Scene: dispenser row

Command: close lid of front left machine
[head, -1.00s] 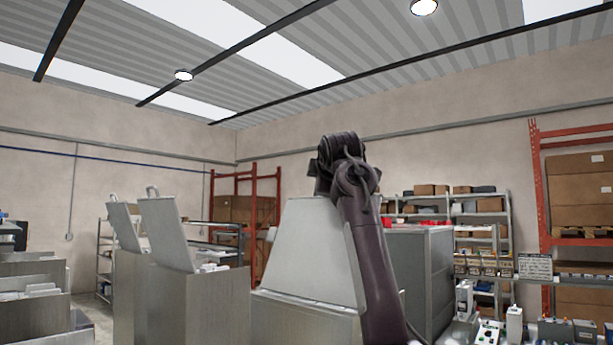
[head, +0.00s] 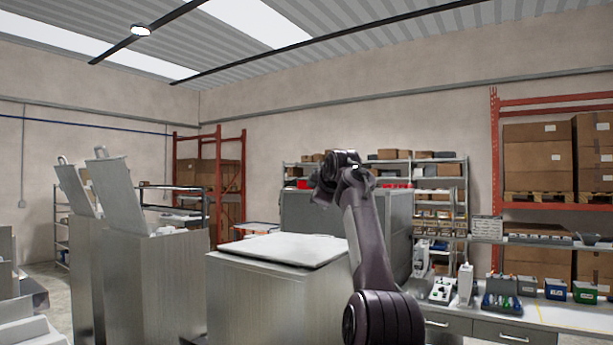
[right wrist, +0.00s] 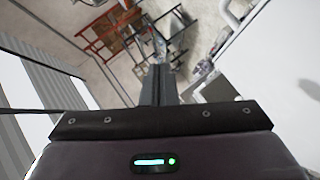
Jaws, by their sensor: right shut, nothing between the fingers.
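The nearest steel machine (head: 265,300) stands at the centre of the head view. Its pale lid (head: 285,249) lies flat, or nearly flat, across its top. My right arm rises just to the right of this machine, its upper end above the level of the lid. In the right wrist view my right gripper (right wrist: 159,82) is shut, with its fingers together and nothing between them. Its fingertips cannot be made out in the head view, so I cannot tell whether they touch the lid. My left gripper is in neither view.
Two steel machines to the left have raised lids; the nearer one's lid (head: 121,190) leans back. A tall grey cabinet (head: 398,235) stands behind my right arm. A workbench with small bins (head: 555,288) is at right. Shelving and red racks (head: 494,180) line the walls.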

